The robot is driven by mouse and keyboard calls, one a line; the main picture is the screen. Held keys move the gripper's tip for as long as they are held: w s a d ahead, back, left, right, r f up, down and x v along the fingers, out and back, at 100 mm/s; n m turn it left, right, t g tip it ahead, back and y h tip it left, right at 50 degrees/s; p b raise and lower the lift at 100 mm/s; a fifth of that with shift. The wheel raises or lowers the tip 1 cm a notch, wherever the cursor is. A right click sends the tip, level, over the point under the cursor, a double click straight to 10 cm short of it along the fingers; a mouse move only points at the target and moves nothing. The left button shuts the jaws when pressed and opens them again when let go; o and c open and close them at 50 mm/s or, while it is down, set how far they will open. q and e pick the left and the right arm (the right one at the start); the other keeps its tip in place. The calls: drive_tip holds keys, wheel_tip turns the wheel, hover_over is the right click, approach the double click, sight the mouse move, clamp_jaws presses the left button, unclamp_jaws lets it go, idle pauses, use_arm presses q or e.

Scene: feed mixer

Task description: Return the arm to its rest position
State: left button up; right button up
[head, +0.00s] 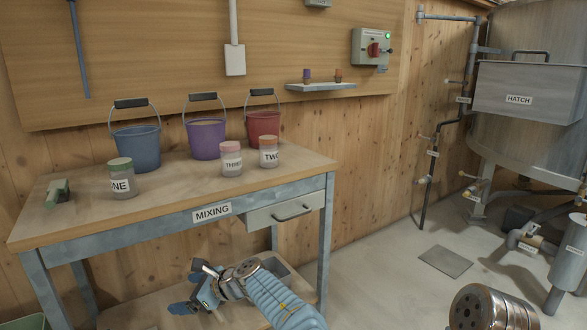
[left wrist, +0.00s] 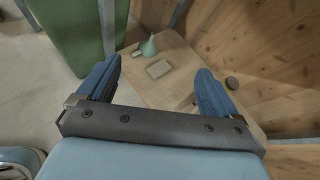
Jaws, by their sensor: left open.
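My left gripper (head: 192,290) is low in front of the mixing table (head: 95,214), below its top and over the lower shelf (head: 302,285). It also shows in the left wrist view (left wrist: 156,90), with its two blue fingers wide apart and nothing between them. My left arm comes up from the bottom edge in the head view. My right gripper is out of view.
On the table stand blue (head: 137,146), purple (head: 204,138) and red (head: 263,123) buckets, with labelled jars in front. A green funnel (left wrist: 149,46) and a flat block (left wrist: 158,69) lie on the lower shelf. Open floor (head: 370,295) lies right of the table.

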use_arm(q)
drive_tip(key=s+a+f+n+g+h, duration=0.1)
drive_tip(key=s+a+f+n, duration=0.15)
drive_tip(key=f, duration=0.45)
drive_tip(key=s+a+f+n+g+h, duration=0.1)
drive_tip(key=s+a+f+h, duration=0.15)
drive_tip(key=f, duration=0.45)
drive_tip(key=s+d+f+n+g+h, duration=0.1)
drive_tip(key=s+f+n+g+h, duration=0.3)
drive_tip(key=s+f, duration=1.1)
drive_tip(key=s+d+f+n+t+h, duration=0.1)
drive_tip(key=s+d+f+n+h, duration=0.25)
drive_tip(key=d+f, duration=0.2)
drive_tip(key=s+d+r+n+t+h, duration=0.1)
drive_tip(key=s+d+r+n+h, duration=0.1)
drive_tip(key=d+n, duration=0.3)
drive_tip(key=s+d+r+n+t+h, duration=0.1)
drive_tip(key=s+d+n+h, duration=0.2)
drive_tip(key=d, duration=0.6)
drive_tip(key=shift+s+r+n, duration=0.4)
drive_tip(key=shift+s+n, duration=0.2)
drive_tip(key=shift+n, duration=0.5)
